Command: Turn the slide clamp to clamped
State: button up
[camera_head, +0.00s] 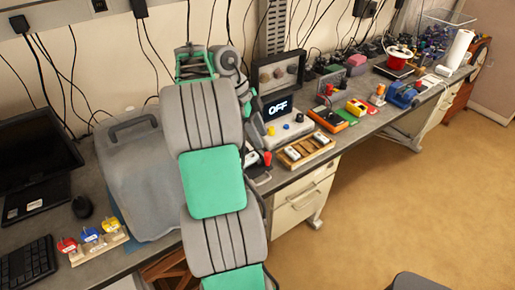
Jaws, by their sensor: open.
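A small grey and white device with a red part (267,158) sits at the bench's front edge, just right of my arm. It looks like the slide clamp, but it is partly hidden and I cannot read its position. My grey and green arm rises across the middle of the view and bends down behind its own upper link. My gripper (254,141) is open, mostly hidden by the arm, and close above the device. I cannot tell whether it touches the device.
A box with an OFF display (280,107) stands behind. A wooden tray (304,151) with white pieces and an orange meter (327,119) stand to the right.

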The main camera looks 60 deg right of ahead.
aim_at(268, 154)
jog(key=b+x, duration=0.2)
jog(key=x, duration=0.4)
jog(key=shift+f, duration=0.4)
jog(key=shift+a, duration=0.1)
grip_shut()
